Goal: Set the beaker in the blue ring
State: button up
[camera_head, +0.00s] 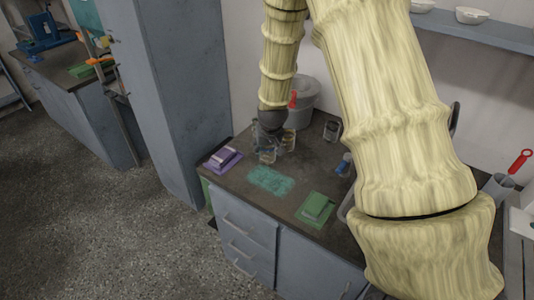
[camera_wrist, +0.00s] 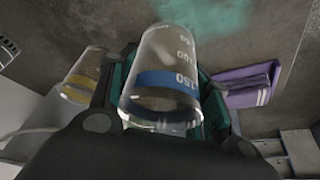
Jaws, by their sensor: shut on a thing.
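A clear glass beaker with a blue band and white volume marks (camera_wrist: 165,80) is between the fingers of my gripper (camera_head: 268,142), which is shut on it. In the head view the held beaker (camera_head: 267,156) hangs below my gripper over the back left of the dark bench; I cannot tell whether it touches the top. A teal patch (camera_head: 270,180) with ragged edges lies on the bench in front of it, and also shows at the top of the wrist view (camera_wrist: 205,15).
A yellow-banded beaker (camera_wrist: 82,76) stands close beside my gripper. A purple item (camera_head: 220,160) lies left and a green item (camera_head: 317,208) lies right of the patch. A grey bin (camera_head: 303,100), a dark-filled glass (camera_head: 331,130) and a small blue object (camera_head: 345,163) are behind.

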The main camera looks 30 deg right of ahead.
aim_at(267, 155)
jog(key=shift+w+d, duration=0.25)
jog(key=shift+w, duration=0.1)
jog(key=shift+f+p, duration=0.65)
jog(key=shift+f, duration=1.15)
jog(key=shift+f, duration=0.15)
jog(key=o, duration=1)
